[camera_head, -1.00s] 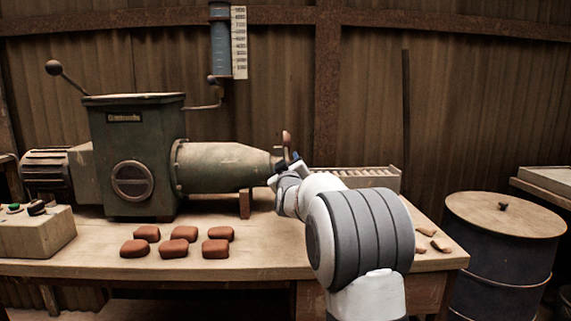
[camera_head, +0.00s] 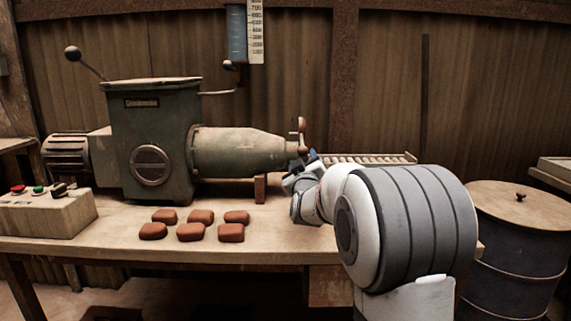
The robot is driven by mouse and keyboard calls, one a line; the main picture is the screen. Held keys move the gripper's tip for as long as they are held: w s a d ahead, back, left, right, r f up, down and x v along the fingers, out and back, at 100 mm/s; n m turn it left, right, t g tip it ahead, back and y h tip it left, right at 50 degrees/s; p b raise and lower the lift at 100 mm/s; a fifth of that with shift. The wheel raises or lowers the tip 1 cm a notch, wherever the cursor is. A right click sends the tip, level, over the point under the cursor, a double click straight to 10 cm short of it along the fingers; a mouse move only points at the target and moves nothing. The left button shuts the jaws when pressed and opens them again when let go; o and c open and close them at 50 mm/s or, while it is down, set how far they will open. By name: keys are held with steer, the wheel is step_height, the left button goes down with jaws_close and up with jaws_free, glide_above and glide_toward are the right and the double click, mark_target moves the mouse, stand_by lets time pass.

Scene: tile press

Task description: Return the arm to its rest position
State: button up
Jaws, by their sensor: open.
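My arm rises from the lower right of the head view, its large grey and white joint in front of the table's right end. My gripper (camera_head: 303,166) is small in this view, just right of the nozzle end of the green press (camera_head: 160,140). Its jaws are open, and I see nothing held in them. A reddish-brown handle (camera_head: 301,128) stands at the nozzle tip, just above and behind the gripper. I cannot tell whether they touch. The arm hides part of the table behind it.
Several reddish clay blocks (camera_head: 190,231) lie on the wooden table (camera_head: 110,238) in front of the press. A control box (camera_head: 45,212) with buttons sits at the left. A roller rack (camera_head: 370,159) lies behind the gripper. A dark blue drum (camera_head: 515,250) stands at the right.

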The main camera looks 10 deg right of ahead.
steer(key=s+a+r+m+g+y+p, duration=0.1)
steer(key=s+a+r+g+y+p, duration=0.2)
steer(key=s+p, duration=0.4)
steer(key=s+a+r+g+y+p, duration=0.1)
steer(key=s+a+r+g+p, duration=0.4)
steer(key=p, duration=0.5)
steer(key=s+r+m+g+p, duration=0.1)
steer(key=s+g+p, duration=0.2)
steer(key=s, duration=0.6)
steer(key=s+a+r+m+g+p, duration=0.1)
steer(key=s+r+g+p, duration=0.1)
steer(key=s+p, duration=0.6)
steer(key=s+r+m+g+p, duration=0.1)
steer(key=s+g+p, duration=0.3)
steer(key=s, duration=0.8)
steer(key=shift+s+a+r+y+p, duration=0.25)
steer(key=shift+a+r+y+p, duration=0.15)
steer(key=shift+p, duration=0.65)
